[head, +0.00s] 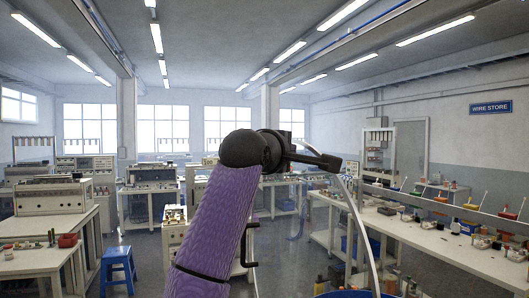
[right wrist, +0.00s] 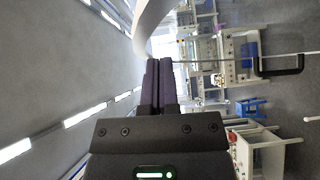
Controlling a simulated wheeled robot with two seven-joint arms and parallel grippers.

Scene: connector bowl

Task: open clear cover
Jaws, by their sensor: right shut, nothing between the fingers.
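My right gripper (head: 328,162) is raised in the middle of the head view, at the end of my purple-sleeved arm. In the right wrist view its two fingers (right wrist: 158,88) are together with nothing between them. A pale curved strip (head: 363,228), apparently the edge of the clear cover, runs down from beside the fingertips. A pale curved band (right wrist: 150,22) also shows beyond the fingertips in the right wrist view. A black handle (head: 250,246) stands beside my arm, and it also shows in the right wrist view (right wrist: 285,66). The see-through face is hard to make out; contact is unclear. My left gripper is out of view.
A blue rim (head: 344,294) shows at the bottom edge. A long white bench (head: 440,250) with small parts and tools runs along the right. A blue stool (head: 118,264) and a workbench (head: 45,262) stand at the left. The space above the benches is free.

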